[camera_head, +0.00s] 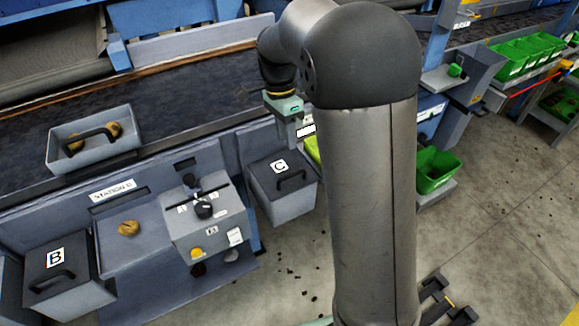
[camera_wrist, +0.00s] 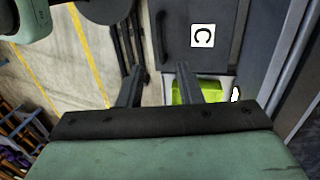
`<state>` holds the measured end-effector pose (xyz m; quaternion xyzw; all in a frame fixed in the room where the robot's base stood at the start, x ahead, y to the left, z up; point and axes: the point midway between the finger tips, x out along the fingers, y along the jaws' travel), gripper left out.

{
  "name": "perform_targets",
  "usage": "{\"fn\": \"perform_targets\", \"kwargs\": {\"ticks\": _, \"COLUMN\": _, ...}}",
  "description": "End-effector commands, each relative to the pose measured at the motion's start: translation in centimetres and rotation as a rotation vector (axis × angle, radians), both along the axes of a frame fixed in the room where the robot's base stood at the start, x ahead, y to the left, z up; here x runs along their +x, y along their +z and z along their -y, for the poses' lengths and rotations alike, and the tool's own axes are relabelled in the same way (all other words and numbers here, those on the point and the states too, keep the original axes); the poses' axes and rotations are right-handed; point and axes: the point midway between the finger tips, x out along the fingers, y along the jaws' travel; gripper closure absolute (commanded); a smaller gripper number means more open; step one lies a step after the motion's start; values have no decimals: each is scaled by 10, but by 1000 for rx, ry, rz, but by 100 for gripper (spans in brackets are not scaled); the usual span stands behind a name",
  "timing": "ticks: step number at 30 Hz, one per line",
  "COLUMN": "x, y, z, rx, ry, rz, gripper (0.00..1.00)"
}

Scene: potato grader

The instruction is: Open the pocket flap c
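Pocket flap C (camera_head: 265,178) is a dark lid with a white C label and a black bar handle (camera_head: 291,182). It lies shut on a grey box (camera_head: 289,207) in the head view. In the wrist view, the flap (camera_wrist: 222,60) is ahead, with its handle (camera_wrist: 160,38) along its left edge. My gripper (camera_wrist: 158,72) is open, its two fingers apart with nothing between them. The handle lies beyond the fingertips, roughly in line with the gap, and no contact shows.
Pocket B (camera_head: 60,270) is shut at the lower left. A control box (camera_head: 205,228) with knobs stands left of pocket C. A grey tray (camera_head: 95,155) holds potatoes by the belt. A bright green thing (camera_wrist: 197,92) shows beside the right finger.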

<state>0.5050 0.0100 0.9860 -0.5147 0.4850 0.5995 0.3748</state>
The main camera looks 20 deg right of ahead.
Motion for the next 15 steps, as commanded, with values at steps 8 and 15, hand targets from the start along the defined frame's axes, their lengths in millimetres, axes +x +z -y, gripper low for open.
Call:
{"fn": "perform_targets", "kwargs": {"ticks": 8, "x": -12, "y": -59, "z": 3, "rx": 0, "ry": 0, "rz": -4, "gripper": 67}}
{"fn": "perform_targets", "kwargs": {"ticks": 15, "x": -18, "y": -91, "z": 5, "rx": 1, "ry": 0, "rz": -1, "gripper": 67}}
